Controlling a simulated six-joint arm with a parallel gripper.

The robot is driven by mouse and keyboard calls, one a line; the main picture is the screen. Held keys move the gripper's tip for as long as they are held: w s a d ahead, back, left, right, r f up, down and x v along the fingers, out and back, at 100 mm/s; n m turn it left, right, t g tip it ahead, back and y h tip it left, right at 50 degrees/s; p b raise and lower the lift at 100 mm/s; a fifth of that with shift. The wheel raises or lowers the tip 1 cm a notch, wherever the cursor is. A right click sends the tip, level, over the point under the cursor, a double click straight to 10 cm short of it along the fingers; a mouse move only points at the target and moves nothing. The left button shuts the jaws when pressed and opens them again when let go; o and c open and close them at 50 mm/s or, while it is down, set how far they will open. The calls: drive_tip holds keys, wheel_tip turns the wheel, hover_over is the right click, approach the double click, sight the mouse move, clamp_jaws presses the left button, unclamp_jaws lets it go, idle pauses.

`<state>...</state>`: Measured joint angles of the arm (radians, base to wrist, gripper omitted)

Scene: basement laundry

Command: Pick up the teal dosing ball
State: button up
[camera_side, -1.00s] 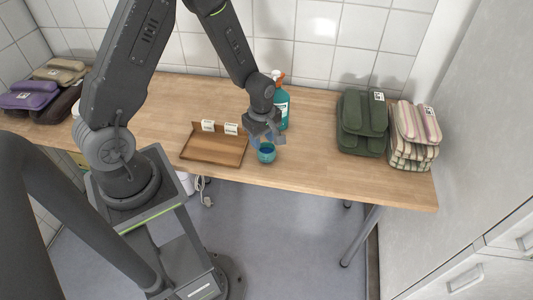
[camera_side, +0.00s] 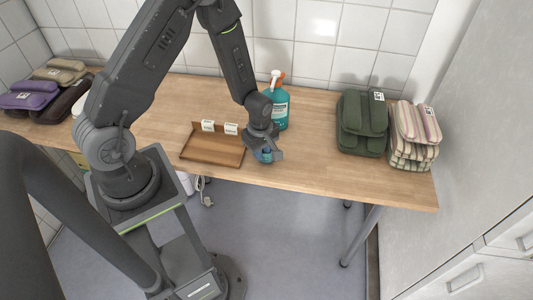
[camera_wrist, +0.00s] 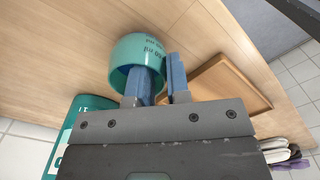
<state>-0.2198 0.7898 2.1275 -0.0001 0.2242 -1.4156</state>
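The teal dosing ball (camera_wrist: 137,48) is an open cup with dark print on its side. In the side view it (camera_side: 265,156) is at the front of the wooden table, mostly hidden by my gripper (camera_side: 266,150). In the wrist view my gripper (camera_wrist: 163,80) has its blue fingers close together at the rim. One finger reaches into the cup and the other is against the outside, with the cup wall between them. The ball appears to be still at table level.
A teal bottle (camera_side: 275,106) with an orange-and-white top stands just behind my gripper. A wooden tray (camera_side: 209,152) with two white cards is close on the left. Green pouches (camera_side: 362,123) and striped pouches (camera_side: 414,128) lie at the right, purple ones (camera_side: 29,96) far left.

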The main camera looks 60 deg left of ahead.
clamp_jaws()
